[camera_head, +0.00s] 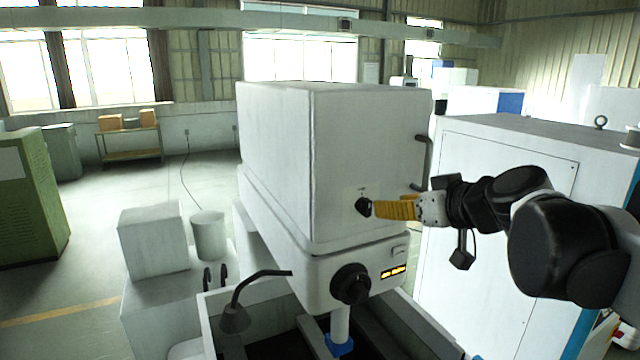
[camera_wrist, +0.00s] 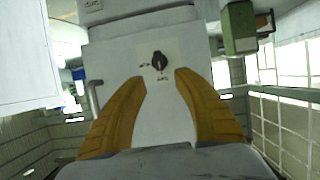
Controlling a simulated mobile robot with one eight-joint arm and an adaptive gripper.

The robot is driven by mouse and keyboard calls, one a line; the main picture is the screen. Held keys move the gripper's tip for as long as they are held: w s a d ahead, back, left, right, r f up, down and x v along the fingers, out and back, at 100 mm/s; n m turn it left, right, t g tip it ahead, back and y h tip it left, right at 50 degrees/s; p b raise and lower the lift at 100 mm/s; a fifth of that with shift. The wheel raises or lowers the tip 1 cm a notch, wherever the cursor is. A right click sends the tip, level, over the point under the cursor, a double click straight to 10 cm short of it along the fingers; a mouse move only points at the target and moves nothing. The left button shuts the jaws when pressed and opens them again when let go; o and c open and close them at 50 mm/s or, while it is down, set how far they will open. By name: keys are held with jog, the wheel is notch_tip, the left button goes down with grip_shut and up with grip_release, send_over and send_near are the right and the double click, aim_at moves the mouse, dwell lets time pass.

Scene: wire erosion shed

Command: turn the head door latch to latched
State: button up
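The head door latch is a small black knob (camera_head: 363,206) on the front of the white machine head (camera_head: 365,150). In the wrist view the latch knob (camera_wrist: 159,61) sits on a pale plate with small markings, too blurred to read. My gripper (camera_head: 376,209) has yellow fingers and comes from the right, its tips close to the knob. In the wrist view my gripper (camera_wrist: 160,77) is open, with the knob showing just beyond the gap between the fingertips. It appears not to touch the knob.
A black door handle (camera_head: 427,160) stands at the right edge of the head. Below are a large black dial (camera_head: 350,284) and a bent lamp (camera_head: 235,318). A big white cabinet (camera_head: 490,240) stands behind my arm.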

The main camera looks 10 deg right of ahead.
aim_at(370, 206)
jog(key=p+x, duration=0.1)
jog(key=x, duration=0.9)
jog(key=shift+w+f+p, duration=0.2)
jog(key=shift+f+p, duration=0.1)
jog(key=shift+p, duration=0.05)
jog(key=shift+c, duration=0.4)
jog(key=shift+s+d+r, duration=0.1)
jog(key=shift+s, duration=0.05)
grip_shut()
